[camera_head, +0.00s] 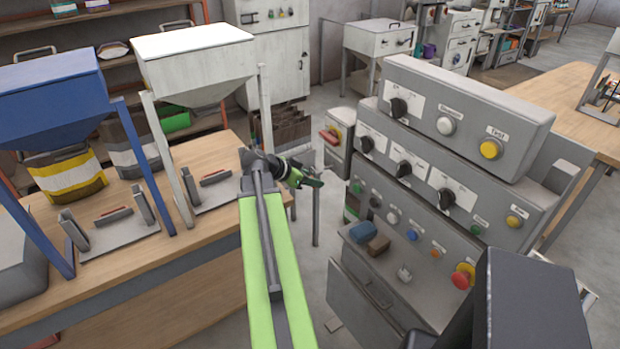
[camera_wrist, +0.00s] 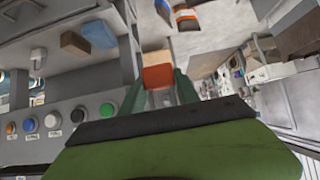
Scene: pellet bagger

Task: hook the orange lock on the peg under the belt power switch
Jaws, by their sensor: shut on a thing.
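My gripper (camera_head: 309,180) is stretched out in front of the control console (camera_head: 455,110), to its left and apart from it. In the wrist view its green fingers (camera_wrist: 160,85) are shut on the orange lock (camera_wrist: 158,76), whose orange face shows between them. The lock cannot be made out in the head view. The console carries black rotary switches, such as one on the top tier (camera_head: 397,107) and others on the middle tier (camera_head: 403,168). The labels are too small to tell which is the belt power switch. I cannot make out the peg.
A blue block (camera_head: 364,232) and a brown block (camera_head: 377,246) lie on the console's lower ledge, near a small white object (camera_head: 404,274). A red emergency button (camera_head: 463,276) sticks out at the lower right. A wooden bench (camera_head: 150,255) with hoppers stands left.

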